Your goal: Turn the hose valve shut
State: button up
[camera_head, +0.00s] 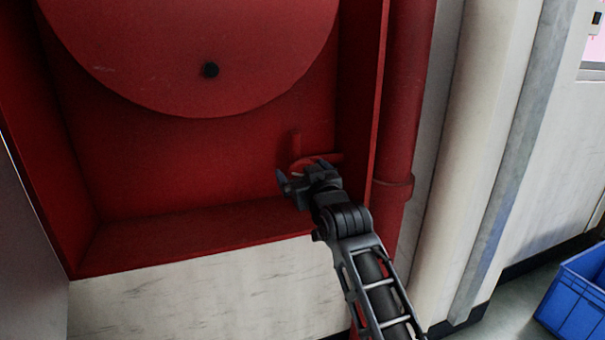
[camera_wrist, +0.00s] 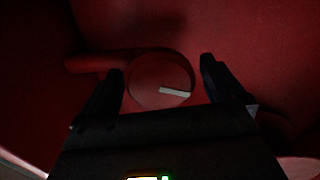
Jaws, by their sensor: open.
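The hose valve (camera_head: 301,166) is red and sits in the lower right of a red cabinet, partly hidden behind my gripper (camera_head: 292,184). In the wrist view the valve's round red face (camera_wrist: 150,92) carries a short pale bar, tilted slightly down to the right. A red pipe runs left from the valve. In the wrist view my gripper (camera_wrist: 162,88) is open, with one dark finger at each side of the round face. Whether the fingers touch the valve I cannot tell.
A large red hose reel disc (camera_head: 190,50) with a black knob fills the cabinet's upper part. The cabinet's right wall (camera_head: 362,90) stands close to my gripper. A red vertical pipe (camera_head: 403,100) runs outside it. A blue crate (camera_head: 578,300) sits on the floor at right.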

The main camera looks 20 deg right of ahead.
jog(key=shift+c, duration=0.3)
jog(key=c, duration=0.9)
jog(key=shift+c, duration=0.2)
jog(key=m, duration=0.3)
jog(key=shift+r+p, duration=0.1)
jog(key=shift+p, duration=0.25)
jog(key=m+p, duration=0.1)
jog(key=m, duration=0.3)
jog(key=shift+m, duration=0.3)
jog(key=m+p, duration=0.2)
jog(key=m, duration=0.2)
jog(key=shift+d+m+p, duration=0.15)
jog(key=shift+m+p, duration=0.25)
jog(key=shift+m, duration=0.9)
